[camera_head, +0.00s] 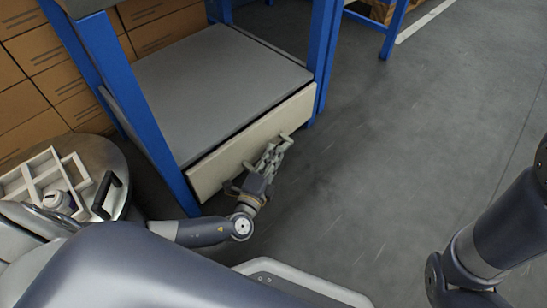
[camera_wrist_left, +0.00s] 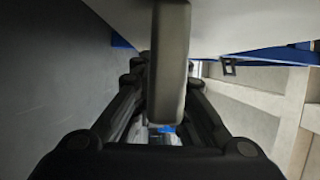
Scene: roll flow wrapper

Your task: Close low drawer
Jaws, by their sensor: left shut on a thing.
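The low drawer shows its cream front panel (camera_head: 222,164) under a grey shelf (camera_head: 215,85), between two blue posts. The panel sits close to the posts; I cannot tell whether a small gap is left. My left gripper (camera_head: 272,158) is at the right part of the panel, its fingers shut on the drawer handle (camera_head: 286,137). In the left wrist view the handle (camera_wrist_left: 170,60) runs as a grey bar between the fingers of the left gripper (camera_wrist_left: 168,100), and the drawer front (camera_wrist_left: 240,25) shows beyond. My right gripper is outside the frames; only my right arm shows.
A white divided box (camera_head: 40,172) stands on a round grey surface (camera_head: 108,158) at the left. Cardboard boxes (camera_head: 40,95) are stacked behind the blue frame (camera_head: 105,70). The grey floor (camera_head: 400,130) to the right is clear.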

